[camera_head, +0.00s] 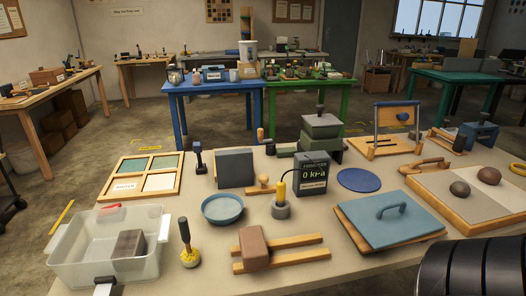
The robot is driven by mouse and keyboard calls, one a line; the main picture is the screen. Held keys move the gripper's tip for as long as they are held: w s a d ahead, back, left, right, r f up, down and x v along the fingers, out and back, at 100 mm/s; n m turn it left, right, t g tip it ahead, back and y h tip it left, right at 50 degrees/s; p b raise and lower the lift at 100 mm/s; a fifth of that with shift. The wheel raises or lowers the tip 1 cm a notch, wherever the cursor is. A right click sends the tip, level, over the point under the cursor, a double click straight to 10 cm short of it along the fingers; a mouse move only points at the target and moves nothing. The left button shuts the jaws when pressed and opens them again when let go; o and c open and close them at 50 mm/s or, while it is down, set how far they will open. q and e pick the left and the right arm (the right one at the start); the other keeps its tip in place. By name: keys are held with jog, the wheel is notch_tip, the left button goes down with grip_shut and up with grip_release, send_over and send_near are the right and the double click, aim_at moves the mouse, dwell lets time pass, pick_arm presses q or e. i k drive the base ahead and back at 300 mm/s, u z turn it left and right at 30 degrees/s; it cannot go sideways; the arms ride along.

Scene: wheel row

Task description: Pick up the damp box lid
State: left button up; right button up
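A flat blue lid (389,221) with a raised loop handle (391,209) on its top lies at the right front of the table, on a thin wooden base (357,237) that shows along its edges. It is the only handled lid that I see, and nothing lies on it. What is under it is hidden. A clear plastic box (76,262) without a cover stands at the left front, with a dark grey block (130,245) inside.
A dark ribbed cylinder (468,270) fills the lower right corner, close to the lid. A wooden tray (450,209) with two round lumps stands right of the lid. A brown block (253,247) on wooden strips lies to its left. A blue disc (359,180) lies behind.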

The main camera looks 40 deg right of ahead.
aim_at(386, 219)
jog(key=z, duration=3.1)
